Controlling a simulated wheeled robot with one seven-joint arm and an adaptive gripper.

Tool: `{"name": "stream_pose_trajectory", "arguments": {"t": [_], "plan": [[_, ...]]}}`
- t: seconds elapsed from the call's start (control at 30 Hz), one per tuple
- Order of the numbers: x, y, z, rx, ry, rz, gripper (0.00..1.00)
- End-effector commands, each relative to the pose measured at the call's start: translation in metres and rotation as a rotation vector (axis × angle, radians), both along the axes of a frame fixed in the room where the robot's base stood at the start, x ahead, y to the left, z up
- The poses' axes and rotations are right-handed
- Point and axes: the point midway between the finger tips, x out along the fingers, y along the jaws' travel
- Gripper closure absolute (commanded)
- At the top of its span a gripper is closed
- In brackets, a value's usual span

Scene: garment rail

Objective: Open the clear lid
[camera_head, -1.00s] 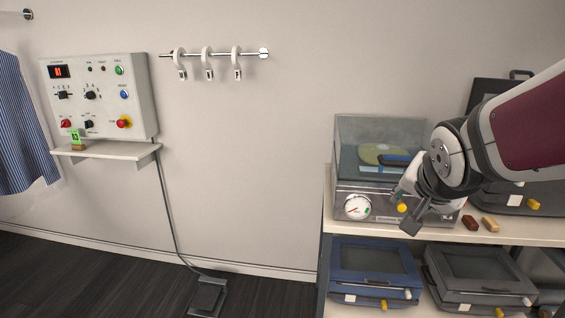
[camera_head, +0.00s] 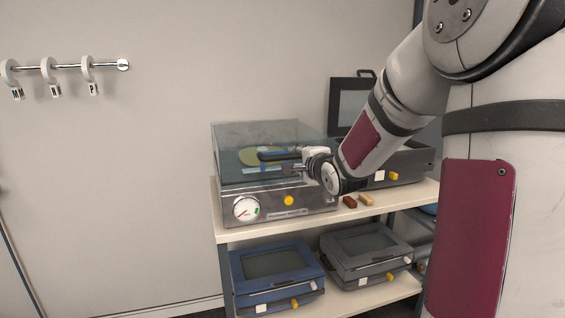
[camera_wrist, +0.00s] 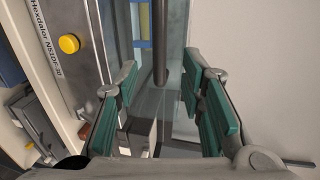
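The clear lid (camera_head: 229,152) is a see-through box top, closed on a grey machine (camera_head: 268,208) on the shelf. A dark bar handle (camera_head: 275,155) shows at the lid; a dark bar (camera_wrist: 160,45), likely this handle, runs up the wrist view. My gripper (camera_head: 296,160) is at the right part of the lid. In the wrist view my gripper (camera_wrist: 165,98) is open, its green-padded fingers well apart. The bar's near end lies between and just beyond the fingertips; I cannot tell if they touch. A yellow button (camera_head: 289,201) is on the machine's front, also in the wrist view (camera_wrist: 69,44).
A dark open case (camera_head: 405,163) stands to the right. A red-brown block (camera_head: 349,202) and a tan block (camera_head: 366,199) lie near the shelf edge. Blue (camera_head: 277,263) and grey (camera_head: 366,251) cases fill the lower shelf. A rail with rings (camera_head: 60,66) is on the left wall.

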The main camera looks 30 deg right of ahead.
Motion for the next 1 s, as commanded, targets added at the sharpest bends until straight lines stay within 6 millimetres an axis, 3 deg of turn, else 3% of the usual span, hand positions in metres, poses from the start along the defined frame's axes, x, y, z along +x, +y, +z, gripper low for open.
{"name": "stream_pose_trajectory", "arguments": {"t": [0.2, 0.5, 0.93, 1.0], "plan": [[0.044, -0.011, -0.012, 0.002, -0.001, 0.002, 0.64], [0.083, -0.023, -0.019, 0.0, 0.001, 0.001, 0.64], [0.091, -0.026, -0.02, -0.001, 0.002, 0.0, 0.64], [0.091, -0.026, -0.02, -0.001, 0.002, 0.0, 0.78]]}}
